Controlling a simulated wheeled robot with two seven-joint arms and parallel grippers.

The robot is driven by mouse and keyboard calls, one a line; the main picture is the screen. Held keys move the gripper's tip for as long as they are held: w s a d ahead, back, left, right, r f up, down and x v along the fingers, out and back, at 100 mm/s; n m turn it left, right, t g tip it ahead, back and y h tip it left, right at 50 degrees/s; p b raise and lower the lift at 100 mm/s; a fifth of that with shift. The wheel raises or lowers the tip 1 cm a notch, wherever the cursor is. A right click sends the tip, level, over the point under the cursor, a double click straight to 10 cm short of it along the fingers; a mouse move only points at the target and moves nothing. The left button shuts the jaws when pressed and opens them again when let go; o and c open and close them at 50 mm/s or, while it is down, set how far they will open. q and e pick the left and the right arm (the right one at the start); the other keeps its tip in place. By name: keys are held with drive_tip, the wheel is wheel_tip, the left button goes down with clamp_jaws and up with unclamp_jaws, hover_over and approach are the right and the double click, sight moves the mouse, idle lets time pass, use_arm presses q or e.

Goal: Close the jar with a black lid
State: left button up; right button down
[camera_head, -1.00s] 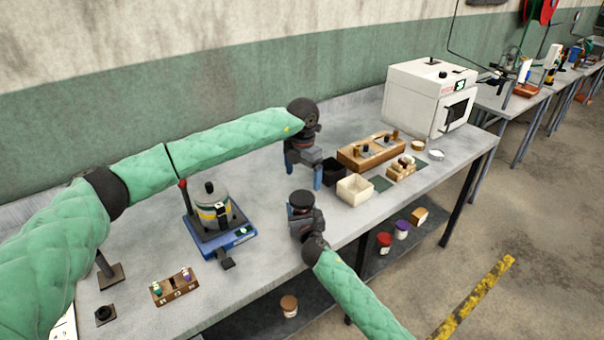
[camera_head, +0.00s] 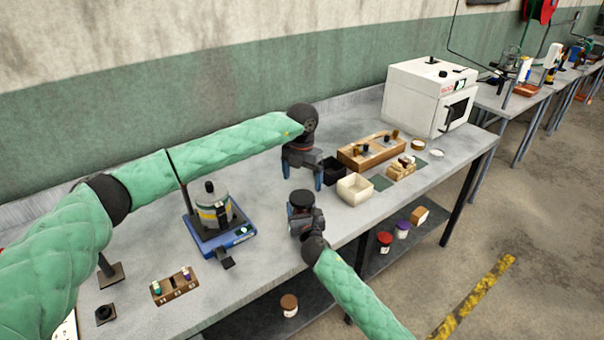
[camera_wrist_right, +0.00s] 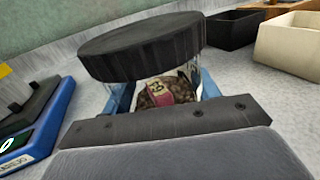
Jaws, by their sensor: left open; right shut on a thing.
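A clear jar (camera_wrist_right: 150,90) with dark brown grain and a red label is between the blue fingers of my right gripper (camera_head: 301,221), which is shut on it. A black round lid (camera_wrist_right: 140,45) sits on top of the jar, and it also shows in the head view (camera_head: 301,197). In the right wrist view the lid looks tilted and off to the left of the jar; I cannot tell whether it is fully seated. My left gripper (camera_head: 304,178) is open and empty, pointing down behind the jar, apart from the lid.
A blue scale-like device (camera_head: 232,238) with a metal pot (camera_head: 212,212) stands left. A dark bin (camera_head: 334,168), a cream bin (camera_head: 354,189) and wooden racks (camera_head: 370,153) stand right. A white oven (camera_head: 425,98) is at the back right. The table's front edge is close to my right gripper.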

sight(302, 196)
use_arm(q)
drive_tip(key=shift+f, duration=3.2)
drive_tip(key=c, duration=1.1)
drive_tip(key=shift+o, duration=0.2)
drive_tip(key=o, duration=1.2)
drive_tip(key=shift+c, duration=0.2)
drive_tip(key=shift+r, duration=0.1)
wheel_tip(302, 196, up, 12)
